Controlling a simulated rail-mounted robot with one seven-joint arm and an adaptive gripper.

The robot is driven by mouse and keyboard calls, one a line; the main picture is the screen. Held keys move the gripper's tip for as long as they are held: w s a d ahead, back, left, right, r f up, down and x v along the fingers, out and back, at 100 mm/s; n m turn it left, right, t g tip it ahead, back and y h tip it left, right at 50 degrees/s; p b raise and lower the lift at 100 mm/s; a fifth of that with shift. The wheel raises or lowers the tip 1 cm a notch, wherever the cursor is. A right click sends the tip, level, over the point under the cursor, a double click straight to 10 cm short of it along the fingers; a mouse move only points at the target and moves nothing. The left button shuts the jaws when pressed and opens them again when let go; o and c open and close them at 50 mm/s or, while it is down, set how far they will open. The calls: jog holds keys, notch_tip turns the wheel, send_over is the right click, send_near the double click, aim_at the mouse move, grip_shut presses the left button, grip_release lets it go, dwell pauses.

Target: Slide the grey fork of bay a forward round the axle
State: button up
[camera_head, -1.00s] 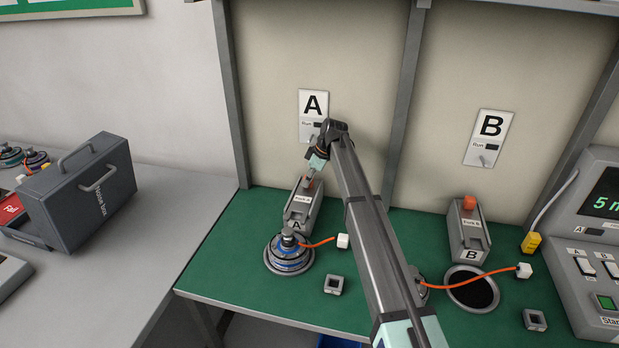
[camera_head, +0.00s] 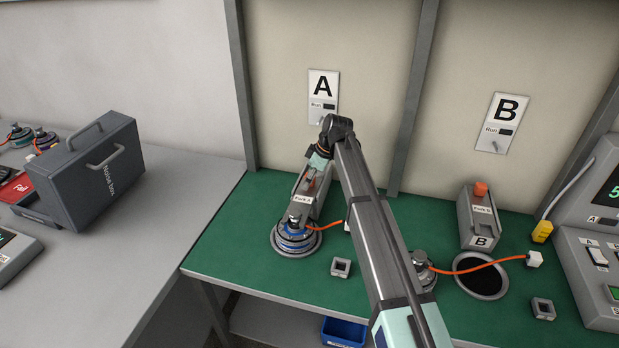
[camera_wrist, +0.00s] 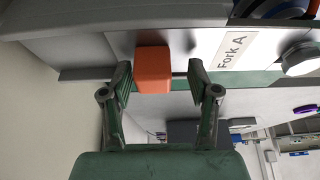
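The grey fork of bay A (camera_head: 301,206) lies forward on its block, its front end at the axle top (camera_head: 296,220) of the hub motor (camera_head: 294,241). The wrist view shows its "Fork A" label (camera_wrist: 236,50) beside the round metal axle end (camera_wrist: 301,60); how far the prongs reach round the axle is hidden. My gripper (camera_wrist: 160,78) is open, with one finger on each side of the fork's orange knob (camera_wrist: 153,70). A gap shows on the right of the knob and a narrow one on the left. In the head view my gripper (camera_head: 312,177) is small and partly hidden.
An orange cable runs from the motor behind my arm. A small square socket (camera_head: 341,267) stands on the green bench (camera_head: 230,235). Bay B's fork (camera_head: 480,218) and empty round recess (camera_head: 481,279) are to the right. A dark noise box (camera_head: 88,175) stands on the left table.

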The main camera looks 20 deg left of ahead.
jog(key=v, duration=1.2)
dwell(0.3)
